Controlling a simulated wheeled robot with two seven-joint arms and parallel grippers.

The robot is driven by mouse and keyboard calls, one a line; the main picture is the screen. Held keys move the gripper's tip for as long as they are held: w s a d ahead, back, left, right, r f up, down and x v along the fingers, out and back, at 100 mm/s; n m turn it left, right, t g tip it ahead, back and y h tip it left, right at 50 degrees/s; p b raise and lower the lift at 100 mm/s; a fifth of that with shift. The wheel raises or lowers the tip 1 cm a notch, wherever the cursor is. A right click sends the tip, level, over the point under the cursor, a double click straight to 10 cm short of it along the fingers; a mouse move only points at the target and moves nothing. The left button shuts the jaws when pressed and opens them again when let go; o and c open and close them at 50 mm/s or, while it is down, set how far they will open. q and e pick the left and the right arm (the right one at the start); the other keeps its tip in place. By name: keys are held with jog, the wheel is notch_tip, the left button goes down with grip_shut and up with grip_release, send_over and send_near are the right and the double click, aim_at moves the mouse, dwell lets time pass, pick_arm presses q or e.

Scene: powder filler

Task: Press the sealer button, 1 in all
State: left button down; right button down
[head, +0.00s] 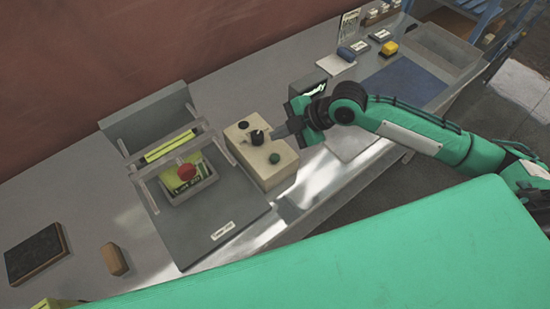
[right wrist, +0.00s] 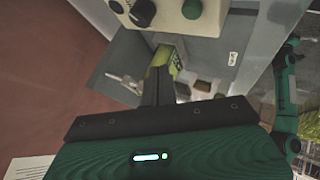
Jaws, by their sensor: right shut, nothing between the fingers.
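The beige control box (head: 262,172) stands in the middle of the bench, with black knobs on top and a round green button (head: 274,159) near its front edge. The button also shows at the top of the right wrist view (right wrist: 192,9), beside a black knob (right wrist: 143,13). My right gripper (head: 277,132) is shut and empty. It comes in from the right, its tips close to the larger black knob (head: 257,138) and behind the green button in the head view. I cannot tell whether the tips touch the box. My left gripper is not seen.
A brown block (head: 114,259) and dark pad (head: 35,252) lie at left. A blue mat (head: 408,80) lies at right.

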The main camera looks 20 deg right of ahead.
jog(key=b, duration=0.4)
send_over(279, 157)
notch_tip(279, 157, down, 6)
jog(key=shift+r, duration=0.1)
jog(key=shift+f, duration=0.55)
jog(key=shift+s+f+b, duration=0.1)
jog(key=shift+f+b, duration=0.05)
jog(key=shift+b, duration=0.15)
dwell(1.0)
jog(key=shift+f, duration=0.25)
jog(key=shift+f+b, duration=0.3)
jog(key=shift+f, duration=0.25)
dwell(0.6)
jog(key=shift+r, duration=0.1)
jog(key=shift+r+p, duration=0.85)
jog(key=shift+r, duration=0.1)
